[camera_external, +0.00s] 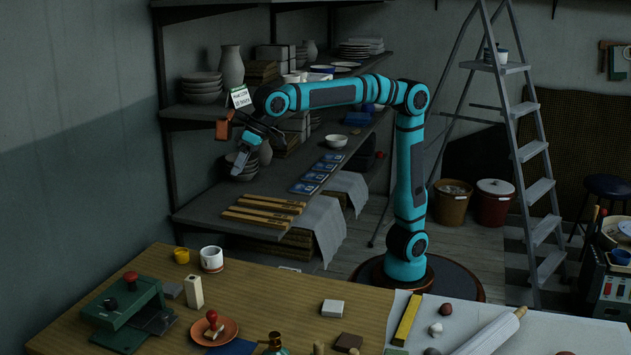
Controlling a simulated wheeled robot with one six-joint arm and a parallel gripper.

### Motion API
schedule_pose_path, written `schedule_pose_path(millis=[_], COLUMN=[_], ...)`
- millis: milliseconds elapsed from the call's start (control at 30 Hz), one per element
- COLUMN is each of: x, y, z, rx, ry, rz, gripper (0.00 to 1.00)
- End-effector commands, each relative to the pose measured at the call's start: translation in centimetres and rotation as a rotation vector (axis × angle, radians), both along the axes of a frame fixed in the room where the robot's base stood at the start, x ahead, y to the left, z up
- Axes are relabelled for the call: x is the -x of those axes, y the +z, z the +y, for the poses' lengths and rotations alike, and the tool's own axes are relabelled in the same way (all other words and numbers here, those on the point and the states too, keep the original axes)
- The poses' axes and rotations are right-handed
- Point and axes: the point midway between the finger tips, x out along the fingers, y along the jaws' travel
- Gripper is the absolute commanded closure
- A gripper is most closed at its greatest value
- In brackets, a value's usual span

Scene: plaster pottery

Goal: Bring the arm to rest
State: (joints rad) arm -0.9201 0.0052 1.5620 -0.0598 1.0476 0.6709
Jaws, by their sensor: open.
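My arm rises from its dark round base behind the work table and reaches left toward the shelves. My gripper (239,158) hangs at the arm's left end, pointing down, in front of the stacked bowls (232,172) on the middle shelf. Its jaws are open, and I see nothing held between them. The gripper partly hides the bowls. I cannot tell the exact gap between its fingers and the bowls.
The shelf unit (205,205) holds bowls, wooden bars (262,211) and blue packets (314,177). The wooden table (270,290) in front carries a white mug (211,259), a green press (125,308) and several small items. A stepladder (530,150) stands right of my arm.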

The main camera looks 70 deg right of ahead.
Motion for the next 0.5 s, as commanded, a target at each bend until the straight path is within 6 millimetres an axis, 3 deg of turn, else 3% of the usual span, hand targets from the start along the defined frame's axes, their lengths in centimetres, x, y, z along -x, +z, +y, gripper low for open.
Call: schedule_pose_path(millis=[200, 500], x=[2.6, 6.3], y=[2.8, 5.3], z=[-5.6, -13.0], rx=[-0.061, -0.131], ry=[0.048, 0.106], rz=[-0.114, -0.281], gripper=[0.46, 0.46])
